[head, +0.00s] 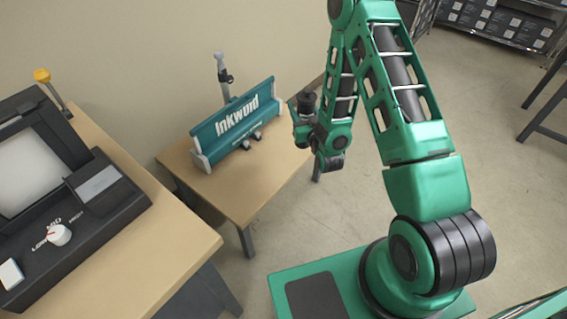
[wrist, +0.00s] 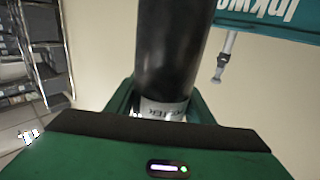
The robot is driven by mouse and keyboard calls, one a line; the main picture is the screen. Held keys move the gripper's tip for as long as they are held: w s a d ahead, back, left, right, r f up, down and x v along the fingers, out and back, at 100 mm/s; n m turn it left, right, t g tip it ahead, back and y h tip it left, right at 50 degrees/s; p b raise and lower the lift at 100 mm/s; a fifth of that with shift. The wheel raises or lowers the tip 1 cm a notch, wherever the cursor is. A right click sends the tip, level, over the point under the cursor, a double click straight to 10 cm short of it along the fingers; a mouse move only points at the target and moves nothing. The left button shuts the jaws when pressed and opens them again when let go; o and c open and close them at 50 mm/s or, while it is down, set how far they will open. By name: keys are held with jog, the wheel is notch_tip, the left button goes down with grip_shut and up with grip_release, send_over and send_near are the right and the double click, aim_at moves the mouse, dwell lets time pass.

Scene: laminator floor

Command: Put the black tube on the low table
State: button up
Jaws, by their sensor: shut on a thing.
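The black tube (wrist: 172,50) fills the upper middle of the wrist view, with a pale printed band near its end. My gripper (wrist: 165,108) is shut on it. In the head view the tube (head: 307,101) shows only as a small dark piece at my gripper (head: 302,122), partly hidden by the arm. Both are in the air by the right side of the low table. The low table (head: 257,192) has a light wood top and grey legs, and stands against the wall.
A teal "Inkwuid" unit (head: 236,122) with a grey post (head: 222,72) occupies the back of the low table; its front is bare. A higher wooden table (head: 150,240) with a black control machine (head: 60,200) stands at left. Shelves (head: 500,20) are far right.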

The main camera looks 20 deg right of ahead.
jog(key=w+a+f, duration=0.4)
jog(key=a, duration=0.6)
jog(key=w+a+f, duration=0.4)
jog(key=a, duration=0.5)
jog(key=s+d+f, duration=0.1)
jog(key=d+f, duration=0.9)
jog(key=d, duration=0.1)
jog(key=shift+f+y, duration=0.3)
jog(key=shift+f, duration=0.1)
jog(key=o, duration=1.4)
